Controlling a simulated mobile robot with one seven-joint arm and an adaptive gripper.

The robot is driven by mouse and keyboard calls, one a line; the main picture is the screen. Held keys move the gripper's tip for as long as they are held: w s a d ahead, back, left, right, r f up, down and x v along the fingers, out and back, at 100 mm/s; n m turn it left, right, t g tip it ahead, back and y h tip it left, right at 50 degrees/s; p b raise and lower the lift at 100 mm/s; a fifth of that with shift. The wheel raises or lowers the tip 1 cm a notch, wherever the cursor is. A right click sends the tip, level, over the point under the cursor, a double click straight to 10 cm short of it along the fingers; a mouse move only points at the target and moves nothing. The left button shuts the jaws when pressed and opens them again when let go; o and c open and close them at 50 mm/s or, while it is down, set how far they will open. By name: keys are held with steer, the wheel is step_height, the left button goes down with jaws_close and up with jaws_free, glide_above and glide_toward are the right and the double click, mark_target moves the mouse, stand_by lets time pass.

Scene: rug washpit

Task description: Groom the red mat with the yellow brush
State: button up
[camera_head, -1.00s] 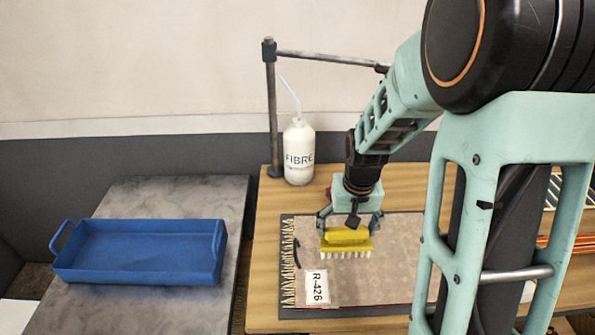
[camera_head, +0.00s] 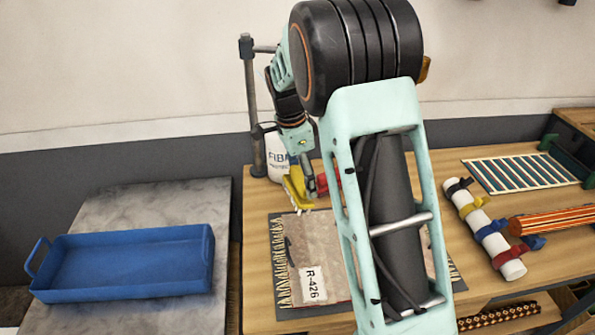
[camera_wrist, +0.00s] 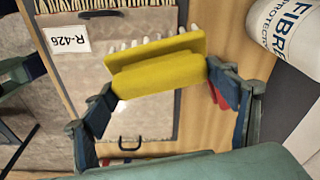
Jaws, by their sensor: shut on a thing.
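The yellow brush (camera_head: 293,191) is in my gripper (camera_head: 304,178), tilted, above the back of the wooden table near the white bottle. In the wrist view, the brush (camera_wrist: 155,70) lies between the two fingers of my gripper (camera_wrist: 160,84), its white bristles pointing away. A mat (camera_head: 302,252) with a pale fringe and an R-426 tag lies on a dark sheet. It looks dusty greyish-pink rather than clearly red. My arm hides its right part. The mat (camera_wrist: 135,88) also shows beyond the brush in the wrist view.
A white FIBRE bottle (camera_head: 276,163) stands beside a metal post (camera_head: 252,110), very near my gripper. A small red thing (camera_head: 322,183) is partly hidden. A blue tray (camera_head: 125,262) rests on the grey slab at left.

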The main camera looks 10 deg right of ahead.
steer(key=m, duration=0.1)
steer(key=w+a+r+m, duration=0.1)
steer(key=shift+w+m, duration=0.2)
steer(key=shift+m, duration=0.2)
steer(key=shift+f+b, duration=1.8)
steer(key=shift+f, duration=0.65)
steer(key=shift+r, duration=0.1)
